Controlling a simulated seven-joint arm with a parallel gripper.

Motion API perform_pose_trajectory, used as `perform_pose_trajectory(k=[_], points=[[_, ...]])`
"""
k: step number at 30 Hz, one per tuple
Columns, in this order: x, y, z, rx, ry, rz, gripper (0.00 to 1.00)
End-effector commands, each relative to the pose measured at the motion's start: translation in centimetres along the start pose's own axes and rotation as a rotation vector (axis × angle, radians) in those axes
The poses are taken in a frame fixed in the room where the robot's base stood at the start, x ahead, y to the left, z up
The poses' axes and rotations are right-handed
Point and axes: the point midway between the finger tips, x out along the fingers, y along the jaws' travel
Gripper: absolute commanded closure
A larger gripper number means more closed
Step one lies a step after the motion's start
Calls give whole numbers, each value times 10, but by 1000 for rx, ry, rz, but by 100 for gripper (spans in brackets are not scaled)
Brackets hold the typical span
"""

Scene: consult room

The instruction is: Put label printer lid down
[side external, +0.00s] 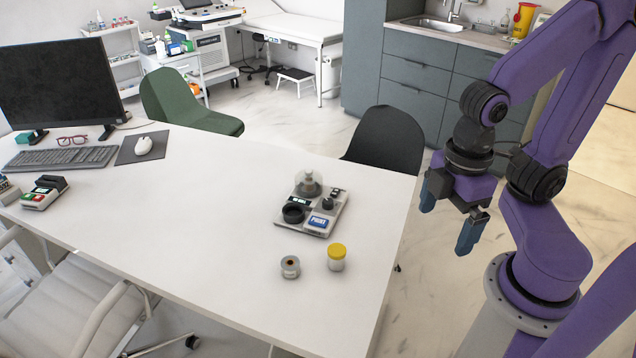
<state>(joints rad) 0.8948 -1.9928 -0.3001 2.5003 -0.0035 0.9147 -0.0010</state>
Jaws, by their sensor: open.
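The label printer (319,207) sits on the white desk near its right end. It is a small grey unit with a dark round opening, a dark knob and a blue button marked PRINT. My gripper (449,218) is to the right of the printer, off the desk's right edge. Its blue fingers are spread apart with nothing between them.
A small grey roll (290,267) and a yellow-capped jar (336,257) stand in front of the printer. A black chair (385,140) is behind the desk's right end. The keyboard (60,158), mouse (143,146) and monitor are far left. The desk's middle (200,220) is clear.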

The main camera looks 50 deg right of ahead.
Motion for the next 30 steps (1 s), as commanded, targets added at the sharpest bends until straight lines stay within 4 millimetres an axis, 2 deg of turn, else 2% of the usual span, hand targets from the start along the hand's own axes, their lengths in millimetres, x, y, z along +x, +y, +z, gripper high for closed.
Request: perform_pose_trajectory(k=[5,20,30], points=[[7,23,-15,-46,-72,72,0],[55,170,-93,-389,-530,416,0],[111,263,-136,-679,-845,552,0]])
